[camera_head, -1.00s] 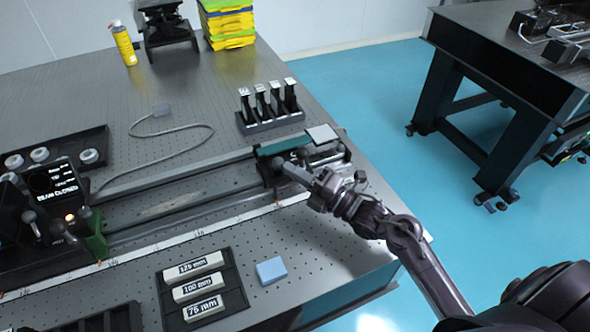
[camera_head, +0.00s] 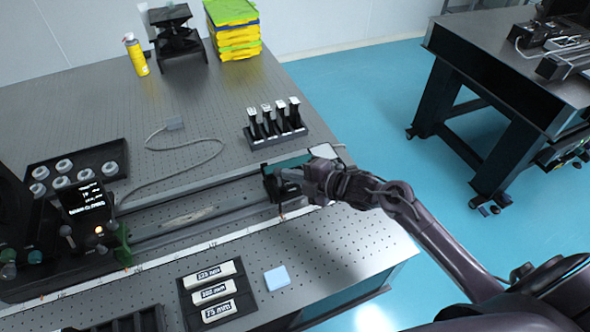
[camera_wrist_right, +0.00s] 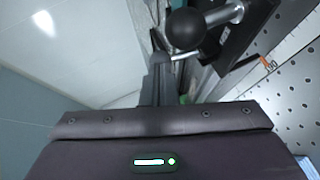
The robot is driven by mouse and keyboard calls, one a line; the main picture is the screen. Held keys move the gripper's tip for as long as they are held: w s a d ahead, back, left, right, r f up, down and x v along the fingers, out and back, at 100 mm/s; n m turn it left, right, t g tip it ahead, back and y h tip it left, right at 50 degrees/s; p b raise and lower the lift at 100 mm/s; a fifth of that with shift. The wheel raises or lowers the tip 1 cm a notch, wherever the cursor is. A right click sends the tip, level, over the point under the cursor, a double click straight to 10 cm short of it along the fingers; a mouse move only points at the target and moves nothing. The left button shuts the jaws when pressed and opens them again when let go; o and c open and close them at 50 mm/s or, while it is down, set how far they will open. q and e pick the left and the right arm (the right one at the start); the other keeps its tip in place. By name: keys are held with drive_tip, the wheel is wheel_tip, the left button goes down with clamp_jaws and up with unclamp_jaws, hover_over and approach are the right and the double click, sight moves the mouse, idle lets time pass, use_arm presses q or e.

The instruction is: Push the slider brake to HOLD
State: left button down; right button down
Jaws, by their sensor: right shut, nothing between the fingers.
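The slider (camera_head: 272,186) is a dark block with a green side on the right end of the long rail. Its brake lever shows in the right wrist view as a metal rod with a black ball knob (camera_wrist_right: 187,29). My right gripper (camera_head: 308,180) is at the slider, over its right part, and hides much of it. In the wrist view the shut, empty fingers (camera_wrist_right: 156,72) are close beside the knob; I cannot tell whether they touch it. No HOLD mark is legible. My left gripper is not in view.
A rack of black holders (camera_head: 275,125) stands behind the slider. A display unit (camera_head: 88,205) is at the rail's left. The table's right edge is close to my arm.

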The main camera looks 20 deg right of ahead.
drive_tip(key=shift+w+f, duration=0.1)
drive_tip(key=shift+w, duration=0.1)
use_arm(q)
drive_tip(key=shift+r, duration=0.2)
use_arm(e)
drive_tip(key=shift+r+p, duration=0.4)
drive_tip(key=shift+r, duration=0.5)
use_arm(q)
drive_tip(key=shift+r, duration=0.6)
